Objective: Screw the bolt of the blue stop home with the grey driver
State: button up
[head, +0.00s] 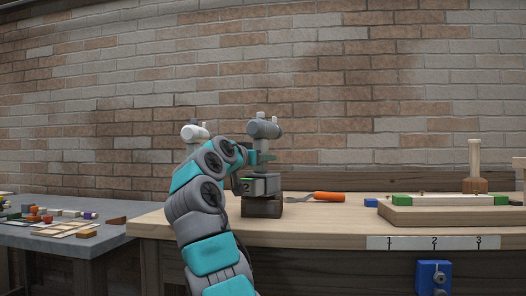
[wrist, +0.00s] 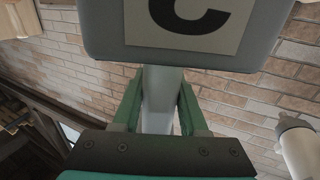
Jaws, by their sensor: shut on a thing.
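The grey driver (head: 265,128) stands upright above a dark block holder (head: 262,207) labelled 2. My gripper (head: 262,157) is shut on its grey grip below the head. In the wrist view, my green fingers (wrist: 158,112) close on the pale grey grip (wrist: 157,90), under a grey body (wrist: 180,50) with a C label. I cannot tell whether the driver still rests in its holder. A blue block with round metal parts (head: 433,278) is on the bench front.
A white-headed driver (head: 194,132) stands just left, close to my arm. An orange-handled tool (head: 329,197) lies right of the holder. A wooden board (head: 450,214) with green blocks and a wooden mallet (head: 475,170) is further right. A grey table (head: 75,245) with small parts stands left.

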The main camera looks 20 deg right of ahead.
grip_shut()
dwell(0.8)
